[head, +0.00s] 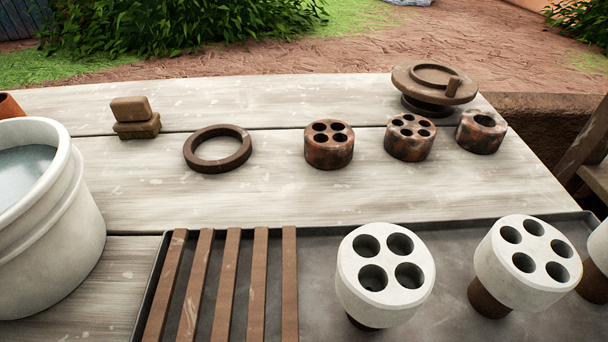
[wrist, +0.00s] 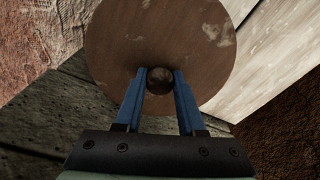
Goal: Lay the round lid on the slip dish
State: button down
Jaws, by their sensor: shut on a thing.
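The round lid (wrist: 125,45) is a brown wooden disc with pale worn patches, in the upper middle of the wrist view. My gripper (wrist: 160,77) has its two blue fingers closed on the lid's small round knob. The lid hides what lies straight beneath it. The head view shows neither my gripper nor the lid.
On the pale table (head: 250,105) stand a water-filled white bucket (head: 75,235), a brown ring (head: 190,151), stacked blocks (head: 136,127), a brown wheel (head: 415,80) and several holed dark cylinders (head: 329,156). A grey tray (head: 325,260) holds slats and white holed pieces (head: 385,290).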

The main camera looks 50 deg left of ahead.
notch_tip(320, 180, down, 4)
jog(key=b, duration=0.3)
jog(key=shift+r+b, duration=0.15)
jog(key=shift+b, duration=0.25)
jog(key=shift+f+b, duration=0.35)
jog(key=shift+f, duration=0.35)
jog(key=shift+p, duration=0.6)
dwell(0.4)
jog(key=shift+f, duration=0.4)
dwell(0.7)
jog(key=shift+c, duration=2.1)
grip_release()
